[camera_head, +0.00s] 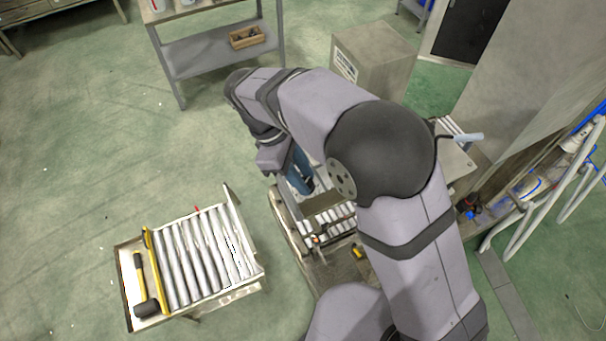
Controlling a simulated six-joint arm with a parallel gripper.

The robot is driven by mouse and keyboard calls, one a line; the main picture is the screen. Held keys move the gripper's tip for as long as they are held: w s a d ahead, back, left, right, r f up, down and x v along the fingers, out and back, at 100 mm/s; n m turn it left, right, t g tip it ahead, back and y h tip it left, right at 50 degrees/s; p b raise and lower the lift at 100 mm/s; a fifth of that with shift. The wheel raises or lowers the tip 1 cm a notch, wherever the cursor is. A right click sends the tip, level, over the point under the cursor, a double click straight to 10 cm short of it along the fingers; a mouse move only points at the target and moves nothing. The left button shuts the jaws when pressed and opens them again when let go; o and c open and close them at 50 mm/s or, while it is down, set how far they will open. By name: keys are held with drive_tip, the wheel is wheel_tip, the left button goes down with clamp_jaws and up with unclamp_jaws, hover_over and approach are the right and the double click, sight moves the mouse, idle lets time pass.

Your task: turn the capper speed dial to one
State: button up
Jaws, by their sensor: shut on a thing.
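My arm covers most of the middle and right of the head view. Its lilac wrist hangs over the left side of a roller machine, beside a dark blue part (299,170); I cannot tell whether they touch. My gripper's fingers cannot be made out behind the wrist and arm. The capper speed dial cannot be made out either. The machine's roller bed (330,220) shows partly under my arm, with small fittings at its near end.
A roller table (258,272) stands at lower left, with a black-and-yellow hammer (146,306) on it. A grey shelf (215,52) with a wooden box (247,38) stands behind. A grey cabinet (385,55) and white pipes (535,205) are at right. Green floor lies open at left.

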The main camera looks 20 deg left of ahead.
drive_tip(key=o, duration=0.8)
drive_tip(key=shift+c, duration=0.2)
drive_tip(key=b+v, duration=0.2)
drive_tip(key=v, duration=0.3)
drive_tip(key=shift+a+r+b, duration=0.1)
drive_tip(key=shift+a+b, duration=0.05)
drive_tip(key=shift+b, duration=0.15)
drive_tip(key=shift+v, duration=1.05)
